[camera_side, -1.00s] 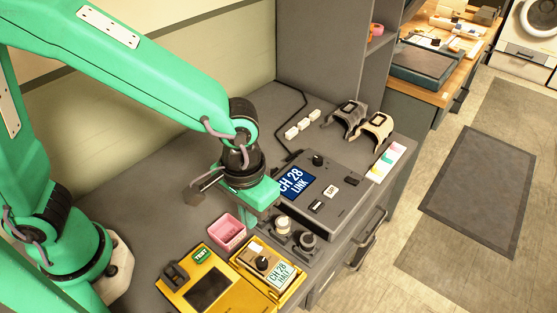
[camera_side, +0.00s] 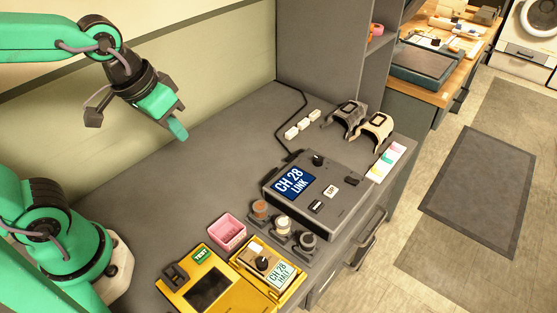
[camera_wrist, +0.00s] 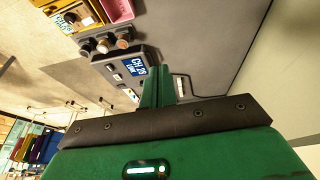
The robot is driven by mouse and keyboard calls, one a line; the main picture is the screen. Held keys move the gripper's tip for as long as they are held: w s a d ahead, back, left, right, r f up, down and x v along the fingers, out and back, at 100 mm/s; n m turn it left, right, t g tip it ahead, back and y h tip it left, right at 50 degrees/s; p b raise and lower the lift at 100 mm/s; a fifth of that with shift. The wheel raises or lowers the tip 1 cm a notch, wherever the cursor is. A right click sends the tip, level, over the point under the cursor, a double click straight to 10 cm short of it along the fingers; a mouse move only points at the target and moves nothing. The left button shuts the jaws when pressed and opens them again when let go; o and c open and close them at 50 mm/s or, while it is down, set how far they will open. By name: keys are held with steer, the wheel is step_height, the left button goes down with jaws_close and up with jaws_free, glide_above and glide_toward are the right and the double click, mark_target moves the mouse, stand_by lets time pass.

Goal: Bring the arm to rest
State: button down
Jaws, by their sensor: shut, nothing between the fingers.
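My gripper (camera_side: 178,128) is green and hangs in the air over the back left of the grey bench (camera_side: 190,170). It is shut and empty, and touches nothing. In the wrist view its closed fingers (camera_wrist: 157,85) point toward the bench top, with the dark device in line beyond them. My arm is raised and drawn back at the left of the side view.
A dark device (camera_side: 345,195) reads "CH 28 LINK". Three knobs (camera_side: 283,225), a pink tray (camera_side: 227,232), a yellow tester (camera_side: 208,285) and a "CH 28 HALF" unit (camera_side: 265,265) stand nearby. Two cuffs (camera_side: 376,130) sit at the back right. The bench's left middle is clear.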

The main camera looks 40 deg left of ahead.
steer(key=s+a+r+t, duration=0.1)
steer(key=s+a+r, duration=0.1)
steer(key=s+a, duration=0.1)
steer(key=shift+a+y, duration=0.4)
steer(key=shift+a, duration=0.5)
stand_by(0.5)
